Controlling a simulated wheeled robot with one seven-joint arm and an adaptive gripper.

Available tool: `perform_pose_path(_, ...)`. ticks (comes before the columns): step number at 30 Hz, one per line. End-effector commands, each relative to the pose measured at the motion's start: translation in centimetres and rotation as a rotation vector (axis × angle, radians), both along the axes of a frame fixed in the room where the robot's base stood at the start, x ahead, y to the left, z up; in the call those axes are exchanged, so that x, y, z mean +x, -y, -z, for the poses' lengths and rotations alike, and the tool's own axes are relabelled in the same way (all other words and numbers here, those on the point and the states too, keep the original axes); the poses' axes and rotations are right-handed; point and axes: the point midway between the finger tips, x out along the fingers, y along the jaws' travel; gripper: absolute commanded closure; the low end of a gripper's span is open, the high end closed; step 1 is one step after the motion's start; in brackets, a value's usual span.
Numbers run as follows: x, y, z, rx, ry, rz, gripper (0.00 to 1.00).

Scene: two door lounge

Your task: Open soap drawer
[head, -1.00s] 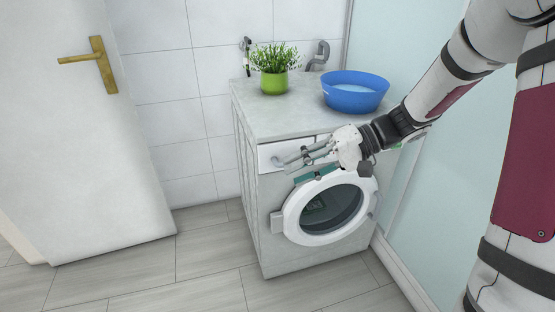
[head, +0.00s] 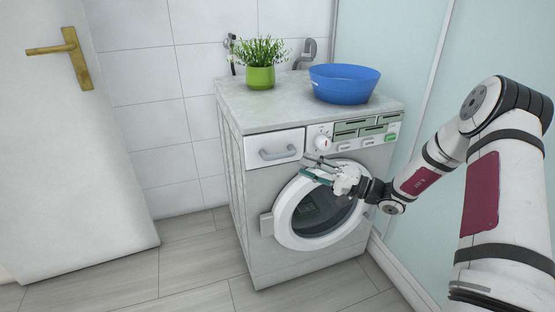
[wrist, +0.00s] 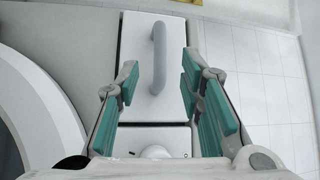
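The soap drawer (head: 262,145) is a white panel at the upper left of the washing machine's front. It looks flush with the machine. Its grey bar handle (head: 279,154) runs across the panel in the head view. In the wrist view the handle (wrist: 159,57) stands upright in the picture, ahead of and between my fingers. My gripper (head: 307,167) is to the right of and slightly below the handle, near the top of the round door. Its teal-padded fingers are apart, with nothing between them. The handle appears beyond the fingertips, not held.
The washing machine (head: 248,225) has a round door (head: 285,214) and a control panel with a knob (head: 322,142). A green potted plant (head: 260,78) and a blue basin (head: 343,88) stand on top. A white door (head: 70,160) is at left; a glass panel (head: 395,45) is at right.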

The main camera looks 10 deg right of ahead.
Motion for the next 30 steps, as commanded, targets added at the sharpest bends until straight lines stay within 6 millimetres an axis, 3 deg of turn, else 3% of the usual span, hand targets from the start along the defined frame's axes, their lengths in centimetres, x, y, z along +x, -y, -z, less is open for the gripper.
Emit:
perform_pose_path(7, 3.0, -4.1, -0.6, -0.001, 0.002, -0.005, 0.65)
perform_pose_path(15, 5.4, -7.0, -1.1, -0.002, 0.0, -0.004, 0.65)
perform_pose_path(29, 6.1, -7.8, -1.4, -0.002, -0.001, -0.002, 0.65)
perform_pose_path(30, 6.1, -7.8, -1.4, -0.002, -0.001, -0.002, 0.74)
